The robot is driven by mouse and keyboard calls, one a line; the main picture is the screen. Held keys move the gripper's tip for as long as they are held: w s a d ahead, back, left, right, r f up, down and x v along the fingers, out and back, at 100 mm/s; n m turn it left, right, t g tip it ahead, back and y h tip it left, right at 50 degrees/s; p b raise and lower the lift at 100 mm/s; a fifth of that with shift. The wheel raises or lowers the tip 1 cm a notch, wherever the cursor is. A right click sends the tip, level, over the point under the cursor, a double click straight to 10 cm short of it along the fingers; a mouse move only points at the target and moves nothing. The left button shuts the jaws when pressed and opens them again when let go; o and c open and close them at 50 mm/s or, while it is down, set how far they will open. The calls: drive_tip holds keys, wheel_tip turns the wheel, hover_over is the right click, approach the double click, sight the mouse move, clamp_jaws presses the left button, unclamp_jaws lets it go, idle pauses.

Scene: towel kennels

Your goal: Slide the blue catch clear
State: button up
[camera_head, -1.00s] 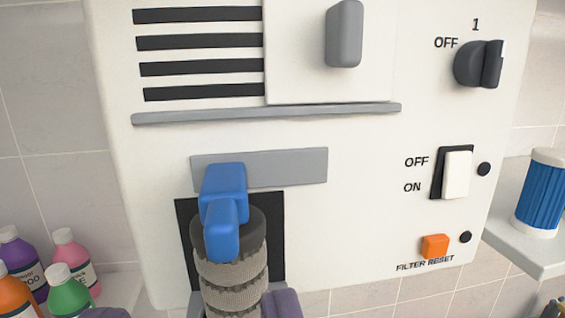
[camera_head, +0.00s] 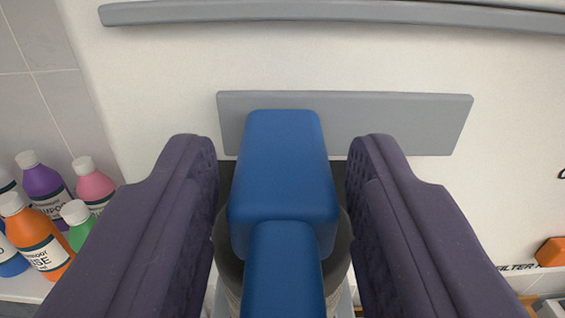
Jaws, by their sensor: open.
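The blue catch (camera_head: 283,175) is a blocky piece with a narrower tab toward me. It sits against the left part of a grey horizontal plate (camera_head: 395,120) on the white panel, in front of the dark round end of a hose (camera_head: 229,268). My gripper (camera_head: 283,150) is open, with one purple padded finger on each side of the catch. A gap shows between the catch and each finger. The catch hides part of the hose end and the dark opening behind it.
A grey ledge (camera_head: 330,12) runs across the panel above. Several bottles, including an orange one (camera_head: 36,240), stand on a shelf at the left. An orange button (camera_head: 552,252) is at the far right.

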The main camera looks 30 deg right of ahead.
drive_tip(key=shift+c, duration=0.3)
clamp_jaws()
drive_tip(key=s+d+b, duration=0.2)
drive_tip(key=s+d, duration=0.1)
drive_tip(key=d, duration=0.2)
drive_tip(key=shift+s, duration=0.25)
drive_tip(key=shift+d, duration=0.15)
drive_tip(key=shift+o, duration=0.3)
unclamp_jaws()
drive_tip(key=shift+s+d, duration=0.1)
